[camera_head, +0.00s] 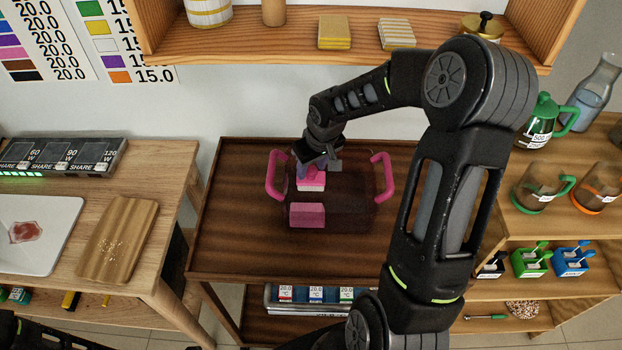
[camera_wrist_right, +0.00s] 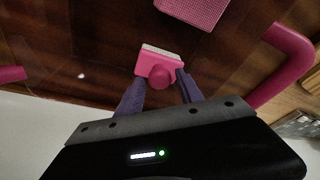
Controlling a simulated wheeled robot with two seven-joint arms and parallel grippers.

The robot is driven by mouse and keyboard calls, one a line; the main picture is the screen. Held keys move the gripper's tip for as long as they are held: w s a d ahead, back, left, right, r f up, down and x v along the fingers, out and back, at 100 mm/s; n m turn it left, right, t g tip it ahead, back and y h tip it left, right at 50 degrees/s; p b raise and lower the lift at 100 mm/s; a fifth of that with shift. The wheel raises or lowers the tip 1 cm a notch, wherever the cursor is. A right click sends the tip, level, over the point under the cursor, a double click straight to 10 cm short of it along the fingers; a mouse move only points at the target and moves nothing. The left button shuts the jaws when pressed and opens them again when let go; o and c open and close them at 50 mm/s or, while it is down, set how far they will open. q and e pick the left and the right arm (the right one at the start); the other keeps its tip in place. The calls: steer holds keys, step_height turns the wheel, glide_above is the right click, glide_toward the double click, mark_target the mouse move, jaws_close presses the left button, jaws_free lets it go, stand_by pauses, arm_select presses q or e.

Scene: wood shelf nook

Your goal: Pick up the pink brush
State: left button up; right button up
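The pink brush (camera_head: 311,186) has a pale bristle edge and a round pink knob. It lies inside a dark see-through tray (camera_head: 350,212) with pink handles on the brown table. In the right wrist view the brush (camera_wrist_right: 150,64) sits between the purple fingertips. My right gripper (camera_head: 316,168) is over the brush, pointing down. In the wrist view its fingers (camera_wrist_right: 160,82) stand apart on either side of the knob, with slim gaps showing. The gripper hides part of the brush in the head view. My left gripper is out of view.
A pink block (camera_head: 307,215) lies in the tray just in front of the brush. The pink handles (camera_head: 276,175) rise at the tray's left and right (camera_head: 384,177). A wooden wall shelf (camera_head: 290,43) is behind. A side shelf with pitchers (camera_head: 539,121) stands right.

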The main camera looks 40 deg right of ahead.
jaws_close()
steer(key=shift+r, duration=0.15)
stand_by(0.7)
